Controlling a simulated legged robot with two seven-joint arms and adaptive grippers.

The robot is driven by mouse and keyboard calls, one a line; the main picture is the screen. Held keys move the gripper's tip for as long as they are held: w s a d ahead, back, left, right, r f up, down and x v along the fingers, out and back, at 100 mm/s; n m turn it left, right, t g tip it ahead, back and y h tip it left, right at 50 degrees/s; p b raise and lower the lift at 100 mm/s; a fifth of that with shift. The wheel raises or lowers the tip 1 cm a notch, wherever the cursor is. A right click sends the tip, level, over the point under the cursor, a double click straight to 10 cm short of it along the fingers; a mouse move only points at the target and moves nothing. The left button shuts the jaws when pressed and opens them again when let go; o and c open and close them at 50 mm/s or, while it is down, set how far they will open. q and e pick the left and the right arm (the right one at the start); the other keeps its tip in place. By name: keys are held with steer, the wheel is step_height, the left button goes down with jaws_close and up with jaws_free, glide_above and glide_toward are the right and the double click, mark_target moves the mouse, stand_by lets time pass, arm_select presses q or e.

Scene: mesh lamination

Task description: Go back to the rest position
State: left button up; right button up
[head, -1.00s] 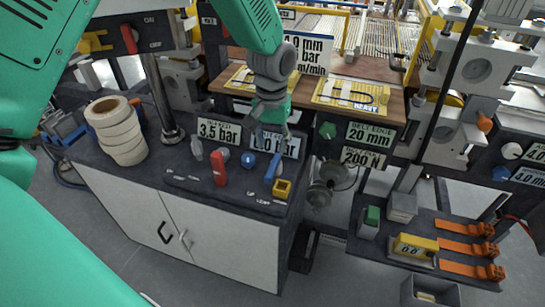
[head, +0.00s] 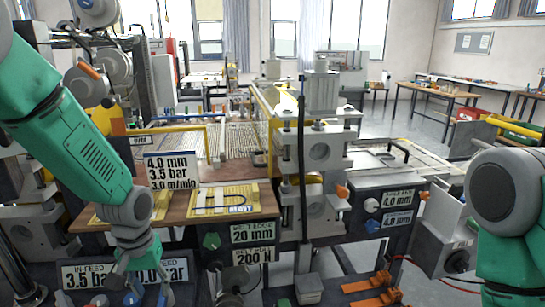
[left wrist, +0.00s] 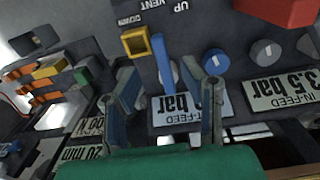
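My left gripper (head: 140,276) hangs in front of the in-feed pressure panel in the head view. In the left wrist view its two fingers (left wrist: 168,100) are spread apart with nothing between them. The blue lever (left wrist: 163,62) and the blue knob (left wrist: 215,62) on the dark console lie beyond the fingertips. My right arm (head: 508,200) shows at the right edge of the head view, but its gripper is out of the picture. The 3.5 bar in-feed sign (head: 84,275) stands beside my left gripper.
A wooden board (head: 180,215) carries yellow patterned plates (head: 222,200) and a settings sign (head: 172,171). The press column (head: 322,150) rises to the right of it. Orange clamps (head: 375,299) sit low in front. The open floor (head: 425,130) shows at the back right.

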arm_select(q)
steer(key=s+f, duration=1.4)
steer(key=s+f+m, duration=0.2)
steer(key=s+f, duration=0.2)
steer(key=s, duration=1.1)
step_height(320, 180, down, 11)
steer(key=w+m+b, duration=0.1)
steer(key=w+b, duration=0.1)
steer(key=b, duration=0.9)
steer(key=shift+d+t, duration=0.3)
steer(key=shift+w, duration=0.1)
steer(key=shift+w+f, duration=0.1)
